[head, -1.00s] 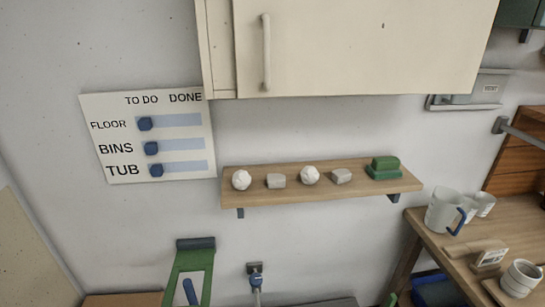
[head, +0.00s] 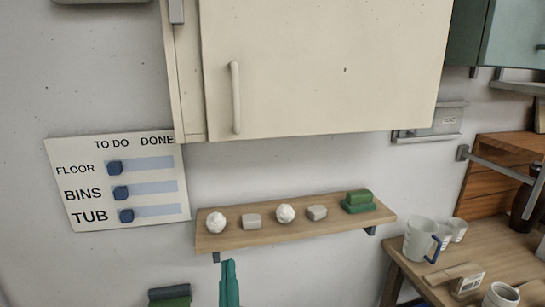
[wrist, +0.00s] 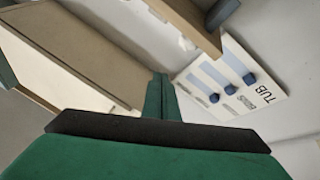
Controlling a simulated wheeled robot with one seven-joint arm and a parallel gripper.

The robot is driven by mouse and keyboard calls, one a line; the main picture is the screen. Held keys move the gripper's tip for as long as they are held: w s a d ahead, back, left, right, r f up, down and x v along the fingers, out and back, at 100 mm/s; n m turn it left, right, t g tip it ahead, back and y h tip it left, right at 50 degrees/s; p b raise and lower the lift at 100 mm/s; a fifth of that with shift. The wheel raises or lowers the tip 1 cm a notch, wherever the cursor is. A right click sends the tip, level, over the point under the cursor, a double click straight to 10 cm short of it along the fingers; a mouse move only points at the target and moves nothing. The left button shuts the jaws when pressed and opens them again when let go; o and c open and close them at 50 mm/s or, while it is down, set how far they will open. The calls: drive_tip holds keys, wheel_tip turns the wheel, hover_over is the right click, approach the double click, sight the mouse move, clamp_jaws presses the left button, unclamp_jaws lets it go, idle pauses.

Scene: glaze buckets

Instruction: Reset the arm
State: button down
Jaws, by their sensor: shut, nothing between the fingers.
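My gripper (head: 229,285) shows in the head view as a teal-green narrow shape rising from the bottom edge, in front of the wall and just below the wooden shelf. In the wrist view my green gripper (wrist: 161,98) fills the lower middle, with its fingers together and nothing held.
A wall shelf (head: 290,234) holds pale lumps and a green block (head: 358,201). A cream cabinet (head: 320,65) hangs above. A chore board (head: 118,183) is at left; it also shows in the wrist view (wrist: 228,85). A workbench (head: 440,282) with mugs stands right.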

drive_tip(key=s+d+f+n+g, duration=0.1)
drive_tip(key=s+d+f+g, duration=0.1)
drive_tip(key=s+d+f, duration=0.4)
drive_tip(key=s+d+f+g+y, duration=0.1)
drive_tip(key=s+f, duration=0.3)
drive_tip(key=f, duration=0.4)
drive_tip(key=s+d+f+n+g, duration=0.1)
drive_tip(key=s+d+f+g, duration=0.1)
drive_tip(key=s+d+f, duration=0.45)
drive_tip(key=s+a+f+m+g+h, duration=0.1)
drive_tip(key=s+f+m, duration=0.3)
drive_tip(key=s, duration=0.5)
drive_tip(key=s+a+f+m+g+h, duration=0.1)
drive_tip(key=s+a+f+m+h, duration=0.2)
drive_tip(key=s+f, duration=0.3)
drive_tip(key=s+m, duration=0.1)
drive_tip(key=s, duration=0.3)
drive_tip(key=shift+a+m, duration=0.15)
drive_tip(key=shift+m, duration=0.25)
drive_tip(key=shift+f, duration=0.15)
